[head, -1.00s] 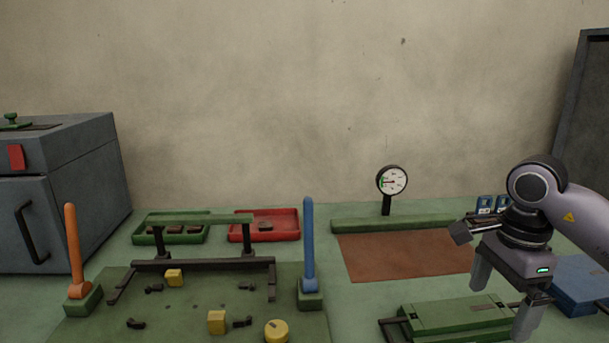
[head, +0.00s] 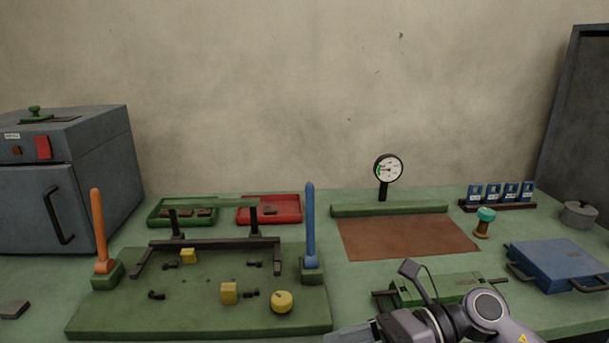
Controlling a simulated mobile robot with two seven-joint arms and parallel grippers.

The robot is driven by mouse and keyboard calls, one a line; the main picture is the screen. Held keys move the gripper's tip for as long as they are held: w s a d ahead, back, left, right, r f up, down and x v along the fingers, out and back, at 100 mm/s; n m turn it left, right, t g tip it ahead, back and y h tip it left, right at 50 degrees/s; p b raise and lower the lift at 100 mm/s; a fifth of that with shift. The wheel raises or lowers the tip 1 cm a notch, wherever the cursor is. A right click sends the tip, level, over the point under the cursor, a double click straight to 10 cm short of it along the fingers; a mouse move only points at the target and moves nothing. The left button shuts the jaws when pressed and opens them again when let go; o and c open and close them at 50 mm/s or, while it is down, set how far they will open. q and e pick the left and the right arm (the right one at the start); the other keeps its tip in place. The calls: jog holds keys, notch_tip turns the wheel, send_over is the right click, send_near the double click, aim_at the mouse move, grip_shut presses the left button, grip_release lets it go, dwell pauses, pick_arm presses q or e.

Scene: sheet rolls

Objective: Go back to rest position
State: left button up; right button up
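My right arm comes in at the bottom right of the head view. My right gripper (head: 355,335) is low at the bottom edge, pointing left, in front of the green block with dark side handles (head: 440,289). Its fingertips are partly cut off by the frame edge, so I cannot tell whether it is open or shut. Nothing is seen held in it. My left gripper and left arm are not in view.
A green board (head: 200,318) carries a rail frame, yellow pieces, and an orange post (head: 98,225) and a blue post (head: 310,225) at its sides. A grey oven (head: 45,205) stands left. A blue case (head: 556,262) lies right. The brown mat (head: 405,237) is clear.

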jog(key=w+d+f+m+t+h+p, duration=0.1)
jog(key=w+d+m+t, duration=0.15)
jog(key=m+t, duration=1)
jog(key=w+d+f+m+t+h+p, duration=0.1)
jog(key=d+m+t, duration=0.4)
jog(key=m, duration=1.2)
jog(key=s+d+f+m+h+p, duration=0.1)
jog(key=s+d+f+m+h, duration=0.1)
jog(key=f+m+h, duration=0.35)
jog(key=s+d+f+m+h+p, duration=0.1)
jog(key=s+d+f+m+h, duration=0.1)
jog(key=s+f+m+h, duration=0.3)
jog(key=s+d+f+m+g, duration=0.3)
jog(key=s+f+m, duration=0.4)
jog(key=f, duration=0.3)
jog(key=shift+f+g+h, duration=0.15)
jog(key=shift+g+h, duration=0.2)
jog(key=shift+g, duration=0.5)
